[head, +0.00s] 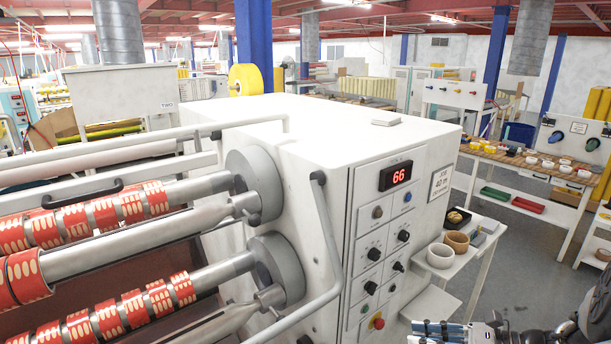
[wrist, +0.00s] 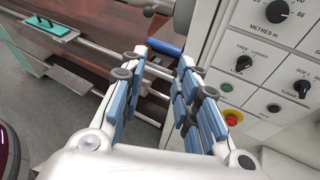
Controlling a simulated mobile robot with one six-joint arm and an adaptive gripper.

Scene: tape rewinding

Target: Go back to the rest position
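My gripper (wrist: 157,68) shows in the wrist view with its two blue-padded fingers apart and nothing held between them. In the head view, part of my gripper (head: 442,329) shows at the bottom edge, right of the machine's front panel. My dark arm links show in the bottom right corner. The white rewinding machine (head: 290,130) fills the middle of the head view. Its control panel (head: 385,230) has knobs, a red 66 display and a red button. In the wrist view the panel's knobs and red button (wrist: 232,117) lie right of the fingers.
Red tape rolls (head: 75,220) sit on the machine's shafts at left. A white side table (head: 475,250) right of the panel holds a white cup-like roll (head: 440,255) and other small items. A wooden bench (head: 530,165) stands further right. Grey floor between them is clear.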

